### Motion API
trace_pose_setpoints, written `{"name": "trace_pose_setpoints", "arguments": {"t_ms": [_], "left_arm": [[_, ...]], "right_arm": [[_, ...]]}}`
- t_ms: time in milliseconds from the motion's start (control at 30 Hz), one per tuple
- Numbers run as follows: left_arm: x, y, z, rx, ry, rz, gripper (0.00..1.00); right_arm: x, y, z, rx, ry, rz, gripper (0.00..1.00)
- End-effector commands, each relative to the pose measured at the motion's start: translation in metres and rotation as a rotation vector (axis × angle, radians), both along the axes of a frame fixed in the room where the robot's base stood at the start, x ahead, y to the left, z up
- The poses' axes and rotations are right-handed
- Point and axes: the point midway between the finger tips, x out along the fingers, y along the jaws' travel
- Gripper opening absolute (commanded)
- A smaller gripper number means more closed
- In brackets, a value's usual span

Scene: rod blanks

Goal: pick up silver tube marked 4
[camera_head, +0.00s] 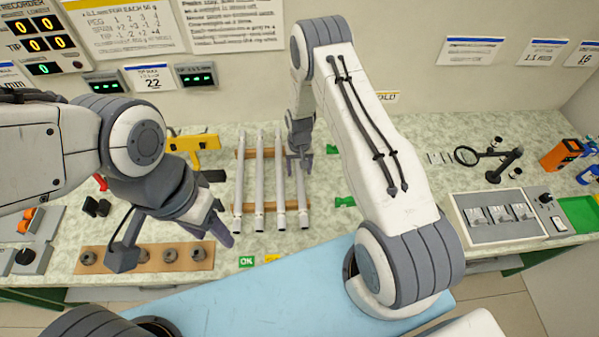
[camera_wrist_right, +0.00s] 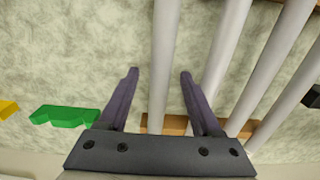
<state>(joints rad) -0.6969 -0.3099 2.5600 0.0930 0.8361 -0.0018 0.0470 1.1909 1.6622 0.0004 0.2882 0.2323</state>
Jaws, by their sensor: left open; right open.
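Several long silver tubes lie side by side across two wooden rails (camera_head: 270,207) on the bench. I cannot read any number on them. The rightmost silver tube (camera_head: 302,205) in the head view runs under my right gripper (camera_head: 300,163). In the right wrist view, that tube (camera_wrist_right: 163,50) passes between the two spread fingers, which are open and empty; I cannot tell how far above it they are. My left gripper (camera_head: 217,226) is open and empty, left of the tubes near the bench's front.
Green blocks (camera_head: 343,201) lie right of the tubes. A grey tray (camera_head: 497,218) and a magnifier (camera_head: 466,156) are further right.

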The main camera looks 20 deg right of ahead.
Motion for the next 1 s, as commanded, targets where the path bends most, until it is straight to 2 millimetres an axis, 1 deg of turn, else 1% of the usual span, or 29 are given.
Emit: {"name": "trace_pose_setpoints", "arguments": {"t_ms": [33,67,100,167,200,533,667,767,867,900,933,1000], "left_arm": [[0.000,0.000,0.000,0.000,0.000,0.000,0.50],[0.000,0.000,0.000,0.000,0.000,0.000,0.50],[0.000,0.000,0.000,0.000,0.000,0.000,0.50],[0.000,0.000,0.000,0.000,0.000,0.000,0.50],[0.000,0.000,0.000,0.000,0.000,0.000,0.50],[0.000,0.000,-0.001,0.000,0.000,0.000,0.50],[0.000,0.000,-0.004,0.000,0.000,0.001,0.50],[0.000,0.000,-0.010,0.000,0.000,0.002,0.50],[0.000,0.000,-0.018,0.000,0.000,0.003,0.50],[0.000,0.000,-0.023,0.000,0.000,0.003,0.50],[0.000,0.000,-0.025,0.000,0.000,0.004,0.50],[0.000,0.000,-0.030,0.000,0.000,0.005,0.50]], "right_arm": [[0.000,0.000,0.000,0.000,0.000,0.000,0.58],[0.000,0.000,0.000,0.000,0.000,0.000,0.47],[0.000,0.000,0.000,0.000,0.000,0.000,0.31],[0.000,0.000,0.000,0.000,0.000,0.000,0.08],[0.000,0.000,0.000,0.000,0.000,0.000,0.00],[0.000,0.000,0.001,0.000,0.000,0.000,0.00],[0.001,0.000,0.006,-0.001,-0.002,0.000,0.00],[0.001,0.000,0.015,0.000,-0.004,0.000,0.00],[0.002,0.000,0.029,-0.001,-0.006,0.000,0.00],[0.002,0.000,0.037,0.000,-0.007,0.000,0.00],[-0.002,-0.001,0.042,0.000,-0.004,-0.001,0.00],[-0.020,-0.007,0.051,0.000,-0.001,-0.003,0.00]]}}
